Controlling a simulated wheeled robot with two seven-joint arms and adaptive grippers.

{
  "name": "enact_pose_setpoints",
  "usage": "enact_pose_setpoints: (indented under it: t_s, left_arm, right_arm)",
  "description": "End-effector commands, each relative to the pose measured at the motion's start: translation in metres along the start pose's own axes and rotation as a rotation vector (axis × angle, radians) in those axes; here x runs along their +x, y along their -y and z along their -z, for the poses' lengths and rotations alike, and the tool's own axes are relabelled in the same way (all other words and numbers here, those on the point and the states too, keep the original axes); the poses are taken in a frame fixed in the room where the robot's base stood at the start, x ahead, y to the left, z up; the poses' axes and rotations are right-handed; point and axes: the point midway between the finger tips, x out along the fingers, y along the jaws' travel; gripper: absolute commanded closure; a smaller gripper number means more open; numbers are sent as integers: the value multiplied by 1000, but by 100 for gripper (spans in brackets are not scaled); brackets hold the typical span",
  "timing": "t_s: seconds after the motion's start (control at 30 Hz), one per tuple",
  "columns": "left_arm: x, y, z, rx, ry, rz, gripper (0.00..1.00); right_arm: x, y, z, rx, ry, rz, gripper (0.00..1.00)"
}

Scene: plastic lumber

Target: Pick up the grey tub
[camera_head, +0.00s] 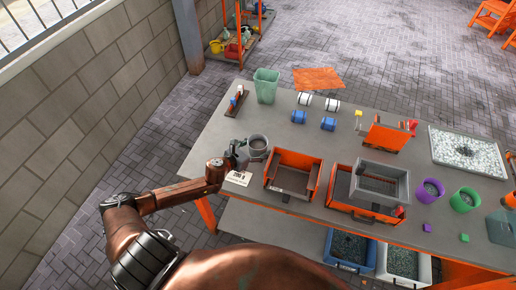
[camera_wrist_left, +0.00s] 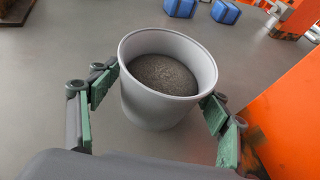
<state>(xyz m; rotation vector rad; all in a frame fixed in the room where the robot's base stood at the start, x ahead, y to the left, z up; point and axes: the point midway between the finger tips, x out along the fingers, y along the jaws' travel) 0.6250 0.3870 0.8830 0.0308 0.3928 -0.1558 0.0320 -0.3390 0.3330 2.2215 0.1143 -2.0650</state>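The grey tub (camera_head: 258,145) is a round pot filled with dark grey grains. It stands upright on the grey table near its left end, left of an orange open tray. In the left wrist view the tub (camera_wrist_left: 168,75) is large and central. My left gripper (camera_head: 240,154) is at the tub's left side in the head view. In the wrist view its green-padded fingers (camera_wrist_left: 160,90) are spread wide, one on each side of the tub. The tips are very close to its walls; I cannot tell whether they touch. My right gripper is not in view.
An orange tray (camera_head: 292,176) stands right of the tub, close to the right finger. A white label card (camera_head: 238,178) lies by my gripper. A grey crate (camera_head: 379,184) sits farther right.

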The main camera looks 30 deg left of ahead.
Motion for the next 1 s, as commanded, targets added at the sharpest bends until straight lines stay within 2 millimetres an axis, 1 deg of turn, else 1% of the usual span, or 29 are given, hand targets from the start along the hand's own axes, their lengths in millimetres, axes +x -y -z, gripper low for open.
enact_pose_setpoints:
  t_s: [0.03, 0.07, 0.57, 0.83, 0.93, 1.0]
  left_arm:
    - [0, 0, 0, 0, 0, 0, 34]
    - [0, 0, 0, 0, 0, 0, 36]
    - [0, 0, 0, 0, 0, 0, 71]
    - [-1, 0, -4, 1, 2, 0, 71]
    - [-6, -1, -15, 5, 3, 1, 71]
    - [-11, -1, -27, 5, 4, 0, 71]
  right_arm:
    - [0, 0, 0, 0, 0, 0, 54]
    - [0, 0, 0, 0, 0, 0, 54]
    - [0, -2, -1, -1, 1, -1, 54]
    - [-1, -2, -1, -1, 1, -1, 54]
    - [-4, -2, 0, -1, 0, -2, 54]
    - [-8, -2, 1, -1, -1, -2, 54]
